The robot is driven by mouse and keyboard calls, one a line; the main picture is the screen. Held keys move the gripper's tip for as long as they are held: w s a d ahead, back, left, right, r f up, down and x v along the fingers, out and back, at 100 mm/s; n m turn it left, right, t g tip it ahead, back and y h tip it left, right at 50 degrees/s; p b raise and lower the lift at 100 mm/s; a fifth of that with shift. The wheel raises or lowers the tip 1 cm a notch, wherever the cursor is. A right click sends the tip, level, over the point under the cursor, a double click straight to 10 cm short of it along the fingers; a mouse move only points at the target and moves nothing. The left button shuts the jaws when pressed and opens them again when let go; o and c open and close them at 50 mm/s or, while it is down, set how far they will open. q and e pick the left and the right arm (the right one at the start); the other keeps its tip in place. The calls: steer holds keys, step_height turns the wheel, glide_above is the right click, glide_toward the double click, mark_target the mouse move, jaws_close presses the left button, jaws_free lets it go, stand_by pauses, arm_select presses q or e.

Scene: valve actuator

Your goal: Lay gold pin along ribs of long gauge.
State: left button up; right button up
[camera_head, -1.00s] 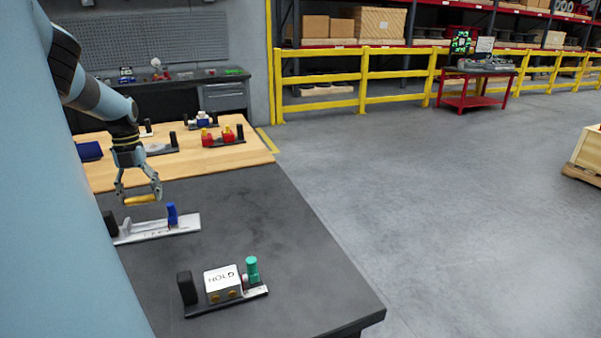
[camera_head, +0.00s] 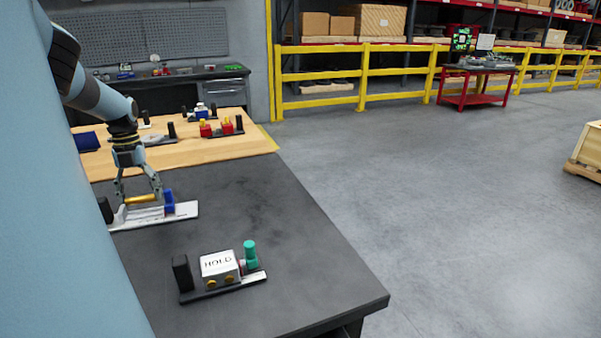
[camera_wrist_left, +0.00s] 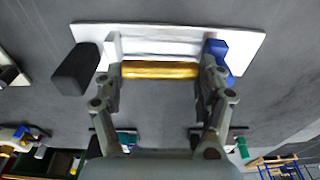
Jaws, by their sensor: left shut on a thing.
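A gold pin (camera_head: 141,198) lies lengthwise between the two fingers of my left gripper (camera_head: 140,197), which is shut on it. The pin also shows in the left wrist view (camera_wrist_left: 160,69), held by its ends between the fingertips (camera_wrist_left: 160,72). The long gauge (camera_head: 185,210) is a pale plate with a black block and a blue block at its ends. In the left wrist view the gauge (camera_wrist_left: 160,32) has ribs beside the pin, and the pin runs roughly parallel to them. I cannot tell whether the pin touches the gauge. My right gripper is not in view.
A fixture with a white HOLD block (camera_head: 219,266), a black post and a green knob stands nearer on the dark table (camera_head: 290,240). Fixtures with red parts (camera_head: 221,130) stand on the wooden surface behind. The dark table's middle is clear.

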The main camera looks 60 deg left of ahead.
arm_select(q)
steer(key=shift+f, duration=0.1)
stand_by(1.0)
steer(key=shift+f, duration=0.1)
steer(key=shift+f+b, duration=0.3)
steer(key=shift+b, duration=0.2)
steer(key=shift+f+b, duration=0.45)
steer(key=o, duration=1.2)
steer(key=shift+r, duration=0.1)
